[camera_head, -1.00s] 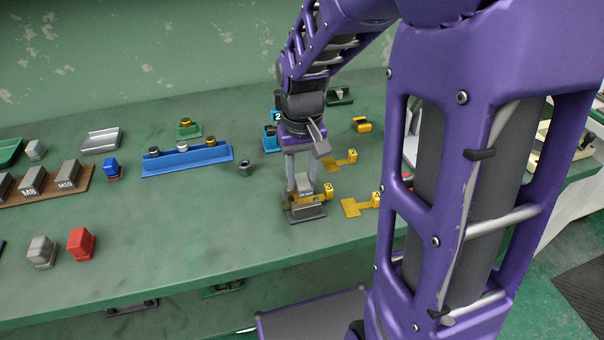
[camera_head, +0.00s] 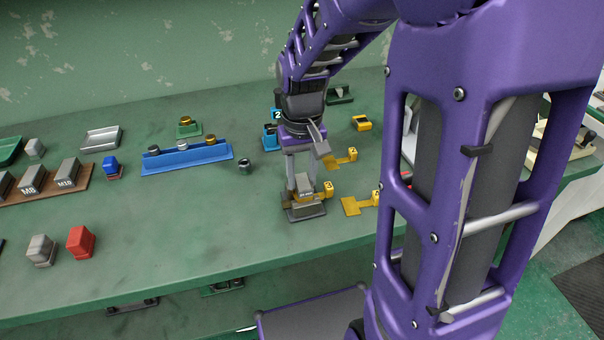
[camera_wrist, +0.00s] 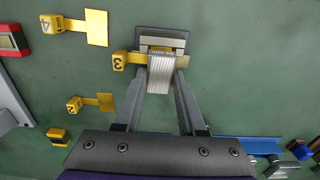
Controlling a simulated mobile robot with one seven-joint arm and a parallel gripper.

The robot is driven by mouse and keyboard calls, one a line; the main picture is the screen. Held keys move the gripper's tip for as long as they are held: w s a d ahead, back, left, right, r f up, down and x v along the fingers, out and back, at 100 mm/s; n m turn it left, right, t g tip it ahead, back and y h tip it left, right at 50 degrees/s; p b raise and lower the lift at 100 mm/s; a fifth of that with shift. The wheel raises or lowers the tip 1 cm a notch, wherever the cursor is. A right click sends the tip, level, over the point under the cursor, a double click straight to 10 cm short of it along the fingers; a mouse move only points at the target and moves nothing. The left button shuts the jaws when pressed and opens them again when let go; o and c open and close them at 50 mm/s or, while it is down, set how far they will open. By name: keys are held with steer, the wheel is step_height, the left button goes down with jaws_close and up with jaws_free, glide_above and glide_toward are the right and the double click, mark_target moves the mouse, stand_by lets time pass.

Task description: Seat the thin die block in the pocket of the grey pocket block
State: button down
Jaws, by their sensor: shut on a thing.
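My gripper (camera_head: 303,186) is shut on the thin die block (camera_wrist: 161,74), a small grey block with ribbed sides and a small label. It holds the block over the grey pocket block (camera_head: 307,212), which sits on the bench and also shows just beyond the die block in the wrist view (camera_wrist: 162,33). A yellow plate with a cube tag marked 3 (camera_head: 328,187) lies at the same spot; in the wrist view its tag (camera_wrist: 119,61) is left of the die block. The pocket is mostly hidden, so I cannot tell how far the die block is in.
More yellow tagged plates (camera_head: 355,206) lie close on the right. A small dark-grey ring (camera_head: 245,166) and a blue rack (camera_head: 188,160) are to the left. Red (camera_head: 81,243) and grey (camera_head: 41,251) blocks stand farther left. The bench in front is clear.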

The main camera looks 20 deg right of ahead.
mark_target(302, 179)
steer(key=shift+f+b, duration=1.05)
steer(key=shift+f, duration=0.55)
steer(key=shift+c, duration=2.1)
jaws_free()
step_height(302, 179, up, 18)
steer(key=p, duration=0.3)
steer(key=shift+f+p, duration=0.25)
steer(key=shift+p, duration=0.15)
